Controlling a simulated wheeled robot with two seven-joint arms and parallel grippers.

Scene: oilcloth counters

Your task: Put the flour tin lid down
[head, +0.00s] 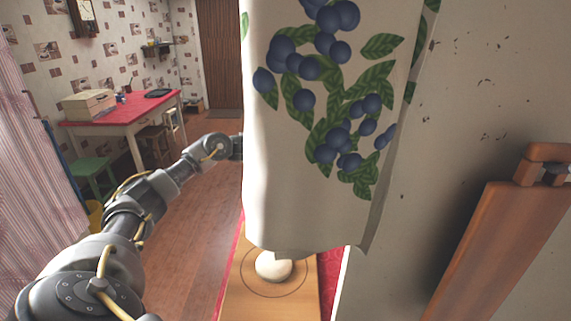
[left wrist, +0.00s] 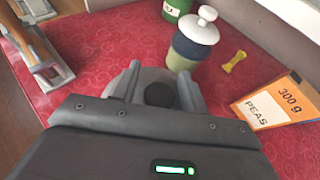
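A grey round lid (left wrist: 158,76) with a dark knob (left wrist: 159,95) is between the fingers of my left gripper (left wrist: 159,72) in the left wrist view, low over the red counter. I cannot tell whether the fingers press on it or only stand around it, or whether it rests on something. In the head view my left arm reaches in from the left, and its gripper is hidden behind a hanging cloth. My right gripper is in neither view.
The berry-patterned cloth (head: 325,130) blocks much of the head view. Beyond the gripper stand a lidded jar (left wrist: 193,40) and a green tin (left wrist: 176,9). A yellow piece (left wrist: 233,62) and a peas packet (left wrist: 275,105) lie right. A pale round lump (head: 272,266) sits on a wooden board (head: 245,302).

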